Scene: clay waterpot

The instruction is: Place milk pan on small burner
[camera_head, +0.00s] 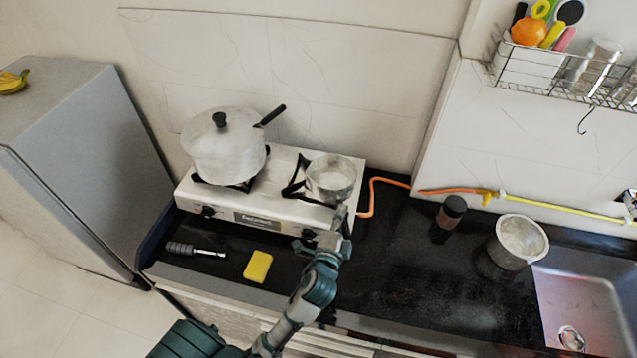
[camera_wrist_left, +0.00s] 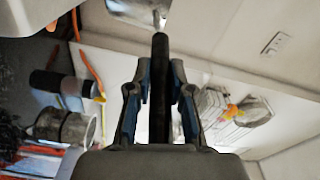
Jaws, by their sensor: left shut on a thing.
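The milk pan (camera_head: 331,180), a small silvery pan, is at the right, small burner (camera_head: 294,188) of the white stove (camera_head: 285,212). It covers most of that burner, and I cannot tell whether it rests on the grate or hangs just above it. My left gripper (camera_head: 341,222) is in front of the stove, below the pan. In the left wrist view, the gripper (camera_wrist_left: 160,95) is shut on the pan's dark handle (camera_wrist_left: 161,60), with the metal pan body (camera_wrist_left: 140,12) beyond it. My right gripper is not in view.
A large lidded pot (camera_head: 225,150) stands on the left burner. A yellow sponge (camera_head: 258,266) and a grey-handled tool (camera_head: 195,250) lie before the stove. An orange hose (camera_head: 390,182), dark jar (camera_head: 450,212) and metal pot (camera_head: 516,242) are to the right, near the sink (camera_head: 585,310).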

